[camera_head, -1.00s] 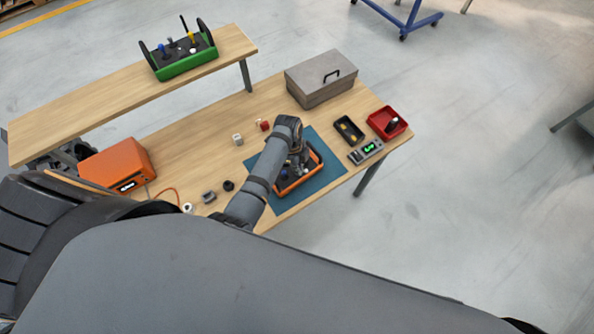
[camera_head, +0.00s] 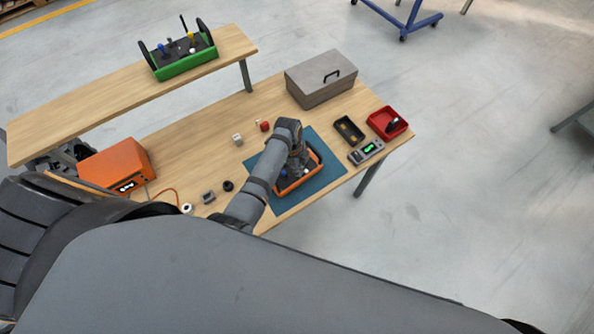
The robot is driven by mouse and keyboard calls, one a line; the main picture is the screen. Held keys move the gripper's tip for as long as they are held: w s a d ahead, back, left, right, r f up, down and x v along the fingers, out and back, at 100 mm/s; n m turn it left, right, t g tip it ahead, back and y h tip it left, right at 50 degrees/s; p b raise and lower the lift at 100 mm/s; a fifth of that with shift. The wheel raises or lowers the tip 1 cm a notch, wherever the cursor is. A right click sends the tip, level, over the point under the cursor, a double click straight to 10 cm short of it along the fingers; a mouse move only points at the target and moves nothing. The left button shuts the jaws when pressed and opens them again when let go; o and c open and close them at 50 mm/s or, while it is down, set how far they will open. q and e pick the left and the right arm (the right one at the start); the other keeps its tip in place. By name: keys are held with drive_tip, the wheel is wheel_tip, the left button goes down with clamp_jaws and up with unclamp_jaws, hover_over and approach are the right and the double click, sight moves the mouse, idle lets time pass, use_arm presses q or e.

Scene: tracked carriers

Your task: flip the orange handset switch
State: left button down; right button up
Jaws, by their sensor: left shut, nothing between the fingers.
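The orange handset (camera_head: 307,179) lies on the blue-green mat (camera_head: 328,179) on the workbench. It has an orange frame around a dark panel, and a small blue knob shows near its lower left. My left arm reaches over it from the lower left. My left gripper (camera_head: 297,165) points down over the far part of the panel, with its fingers shut and small in the picture. The arm and gripper hide much of the panel, so I cannot make out the switch or whether the fingers touch it. My right gripper is out of view.
A grey toolbox (camera_head: 320,85), a red bin (camera_head: 374,120), a black tray (camera_head: 345,126) and a small meter (camera_head: 361,155) stand to the right. An orange box (camera_head: 112,163) and small parts sit left. A green handset (camera_head: 187,70) stands on the raised shelf.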

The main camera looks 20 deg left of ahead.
use_arm(q)
wheel_tip(320, 180, up, 2)
drive_tip(key=shift+w+r+p, duration=0.1)
drive_tip(key=shift+r+p, duration=0.15)
drive_tip(key=shift+p, duration=0.65)
drive_tip(key=shift+r, duration=2.15)
